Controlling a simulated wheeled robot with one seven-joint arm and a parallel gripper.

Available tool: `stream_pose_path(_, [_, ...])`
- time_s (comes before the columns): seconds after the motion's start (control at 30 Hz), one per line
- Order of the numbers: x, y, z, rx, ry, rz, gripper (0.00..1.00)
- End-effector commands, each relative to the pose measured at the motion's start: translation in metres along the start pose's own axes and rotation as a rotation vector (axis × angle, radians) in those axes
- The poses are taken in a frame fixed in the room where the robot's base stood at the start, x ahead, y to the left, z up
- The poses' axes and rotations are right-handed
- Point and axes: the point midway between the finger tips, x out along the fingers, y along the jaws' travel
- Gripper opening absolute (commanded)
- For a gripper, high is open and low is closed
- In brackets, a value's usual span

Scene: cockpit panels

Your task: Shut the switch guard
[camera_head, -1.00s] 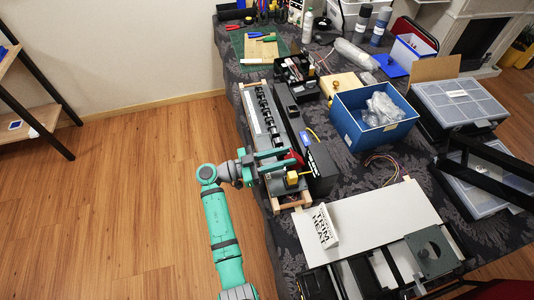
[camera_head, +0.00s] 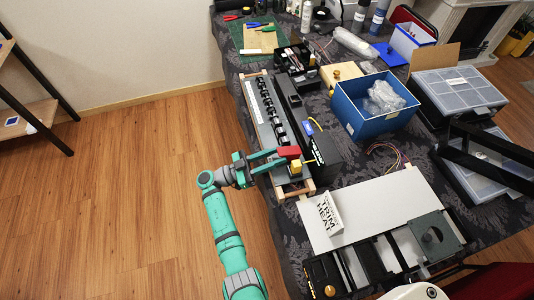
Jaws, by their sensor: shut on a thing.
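The fingertips overlap the guard's left side, so the exact contact is hidden. The guard's hinge and the switch beneath it are too small to make out.
A black box (camera_head: 322,149) stands just right of the guard. A blue bin (camera_head: 372,108) holds clear plastic bags. A white "TRIM HEAT" block (camera_head: 325,214) lies on a pale panel (camera_head: 375,207) in front. Open floor (camera_head: 130,210) lies to the left.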

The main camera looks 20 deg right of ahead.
Motion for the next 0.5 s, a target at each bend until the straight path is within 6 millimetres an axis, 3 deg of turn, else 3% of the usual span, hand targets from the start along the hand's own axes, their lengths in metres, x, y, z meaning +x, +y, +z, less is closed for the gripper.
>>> stream_pose_path(0.1, [0.0061, 0.0048, 0.0113, -0.013, -0.009, 0.015, 0.00])
stream_pose_path(0.5, [0.0100, 0.0075, 0.0154, -0.015, -0.009, 0.027, 0.00])
